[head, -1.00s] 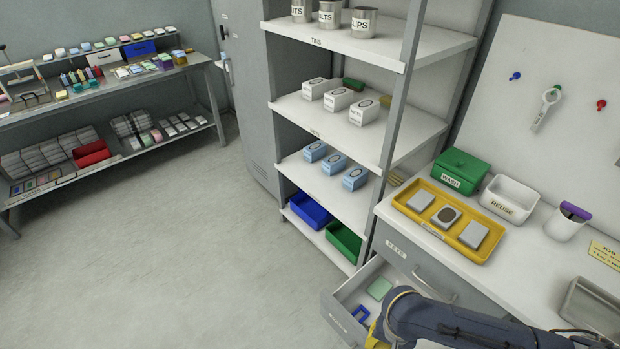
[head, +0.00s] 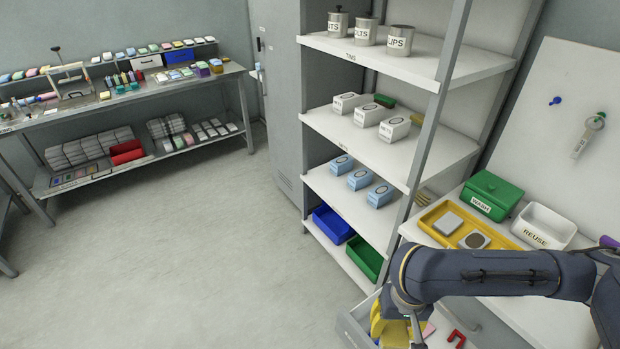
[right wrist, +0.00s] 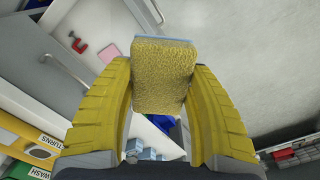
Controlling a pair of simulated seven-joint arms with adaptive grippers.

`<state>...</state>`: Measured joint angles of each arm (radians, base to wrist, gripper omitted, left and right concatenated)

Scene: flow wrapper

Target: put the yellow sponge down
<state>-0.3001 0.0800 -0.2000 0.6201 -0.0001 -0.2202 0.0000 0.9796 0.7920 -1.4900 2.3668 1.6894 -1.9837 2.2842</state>
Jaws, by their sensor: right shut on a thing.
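The yellow sponge (right wrist: 163,75) is between the two yellow fingers of my right gripper in the right wrist view. It has a thin pale blue-grey layer along its far edge, and the fingers press on its two sides. In the head view my right gripper (head: 396,330) is low in the picture, over or beside an open drawer (head: 352,331). There the sponge cannot be told apart from the yellow fingers. My left gripper is not in view.
A red clamp (head: 456,338) lies in the drawer. The counter above holds a yellow tray (head: 432,216), a green WASH bin (head: 490,195) and a white REUSE bin (head: 542,226). A shelf rack (head: 425,135) stands behind. The floor to the left is clear.

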